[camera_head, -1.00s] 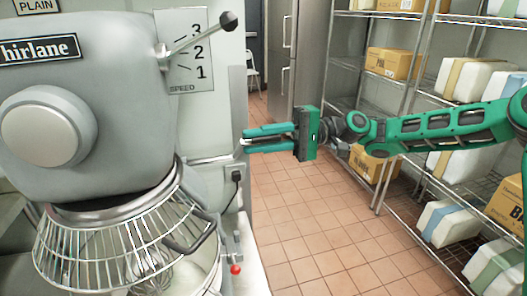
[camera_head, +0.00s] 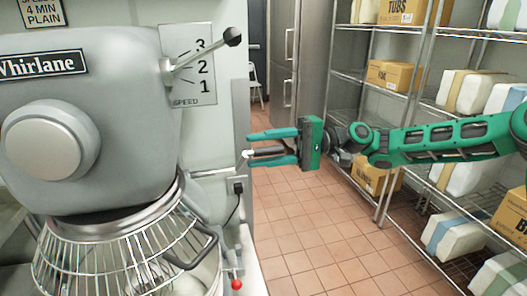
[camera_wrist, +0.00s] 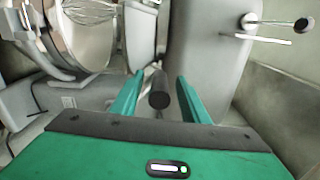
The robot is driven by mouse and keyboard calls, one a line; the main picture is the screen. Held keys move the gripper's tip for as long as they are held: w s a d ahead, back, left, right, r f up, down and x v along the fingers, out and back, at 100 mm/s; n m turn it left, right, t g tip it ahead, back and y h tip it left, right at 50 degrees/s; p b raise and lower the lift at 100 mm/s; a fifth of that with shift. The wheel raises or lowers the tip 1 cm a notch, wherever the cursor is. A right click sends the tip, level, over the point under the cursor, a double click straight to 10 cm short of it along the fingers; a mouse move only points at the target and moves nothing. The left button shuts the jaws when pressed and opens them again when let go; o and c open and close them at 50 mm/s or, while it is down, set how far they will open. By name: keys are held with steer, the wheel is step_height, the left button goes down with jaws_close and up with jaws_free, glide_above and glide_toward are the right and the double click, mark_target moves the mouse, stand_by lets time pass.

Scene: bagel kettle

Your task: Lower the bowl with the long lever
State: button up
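The long lever is a metal rod with a dark grip (camera_wrist: 158,92), at the right side of the grey mixer (camera_head: 105,110). In the wrist view the grip's end lies between my two green fingers, with a gap on each side. My gripper (camera_head: 250,148) is open around the grip, level with it; it also shows in the wrist view (camera_wrist: 160,85). The bowl (camera_head: 205,280) is at the bottom left of the head view, under the wire guard (camera_head: 95,255) and partly cut off. In the wrist view its steel side (camera_wrist: 88,42) shows at upper left.
A speed lever with a black ball knob (camera_head: 232,36) stands above my gripper. A short lever with a red knob (camera_head: 236,284) is below. A plug and cord (camera_head: 238,188) are on the wall behind. Wire shelves with boxes (camera_head: 395,75) stand right; the tiled floor between is clear.

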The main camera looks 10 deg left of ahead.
steer(key=v, duration=1)
steer(key=shift+w+d, duration=0.2)
steer(key=shift+d, duration=0.1)
steer(key=shift+s+f, duration=0.1)
